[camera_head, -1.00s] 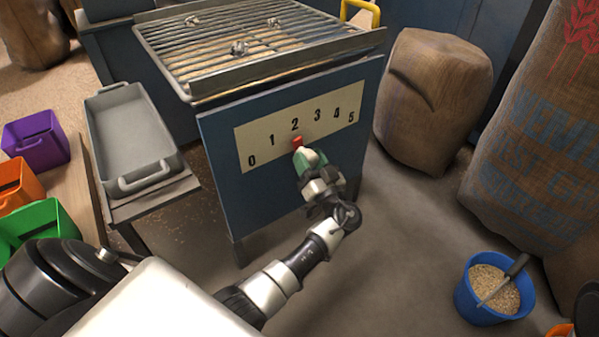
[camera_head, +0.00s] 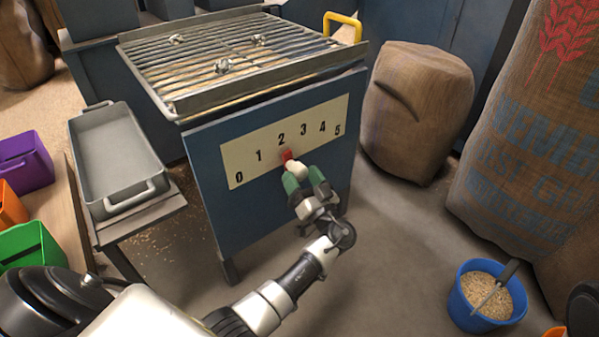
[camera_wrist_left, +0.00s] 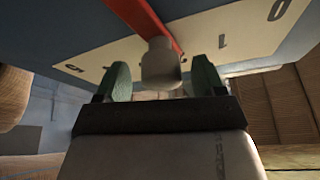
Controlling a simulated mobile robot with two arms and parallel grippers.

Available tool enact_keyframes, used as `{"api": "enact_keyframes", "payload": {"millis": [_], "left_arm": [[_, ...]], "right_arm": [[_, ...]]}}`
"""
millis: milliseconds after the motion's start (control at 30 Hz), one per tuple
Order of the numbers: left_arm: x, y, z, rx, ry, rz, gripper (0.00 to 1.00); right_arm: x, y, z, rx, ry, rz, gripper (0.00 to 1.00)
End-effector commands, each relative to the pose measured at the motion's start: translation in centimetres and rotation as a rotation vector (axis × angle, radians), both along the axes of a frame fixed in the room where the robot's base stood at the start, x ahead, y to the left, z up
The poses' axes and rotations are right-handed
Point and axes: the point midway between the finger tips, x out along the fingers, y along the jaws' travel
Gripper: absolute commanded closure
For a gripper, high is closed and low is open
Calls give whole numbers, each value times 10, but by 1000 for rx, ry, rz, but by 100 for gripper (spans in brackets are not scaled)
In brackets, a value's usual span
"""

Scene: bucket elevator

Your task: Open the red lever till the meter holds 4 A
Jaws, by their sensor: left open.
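The red lever (camera_head: 287,155) is on the blue front panel (camera_head: 212,180) of the machine. Its red part is just below the 2 on the pale 0-to-5 scale plate (camera_head: 240,152), and its pale knob (camera_head: 297,170) sticks out toward me. My left gripper (camera_head: 304,182) is open just in front of the knob, its green fingers apart. In the left wrist view the knob (camera_wrist_left: 161,68) hangs on the red bar between the open fingertips (camera_wrist_left: 160,80), with gaps at both sides. No ammeter or reading shows. My right gripper is not in view.
A grate (camera_head: 225,65) with several metal pieces tops the machine, a yellow handle (camera_head: 343,20) behind it. A grey tray (camera_head: 85,165) stands left. A sack (camera_head: 415,110) and a blue bucket of grain (camera_head: 470,320) stand right. Floor around my arm is clear.

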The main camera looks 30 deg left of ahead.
Motion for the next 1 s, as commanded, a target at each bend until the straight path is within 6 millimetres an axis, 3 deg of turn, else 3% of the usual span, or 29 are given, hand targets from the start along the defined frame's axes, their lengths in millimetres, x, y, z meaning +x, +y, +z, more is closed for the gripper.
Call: {"api": "enact_keyframes", "payload": {"millis": [433,1000], "left_arm": [[-37,-68,-30,-1,3,-3,31],[-43,-77,-35,0,2,-1,31]], "right_arm": [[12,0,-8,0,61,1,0],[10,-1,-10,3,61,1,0]]}}
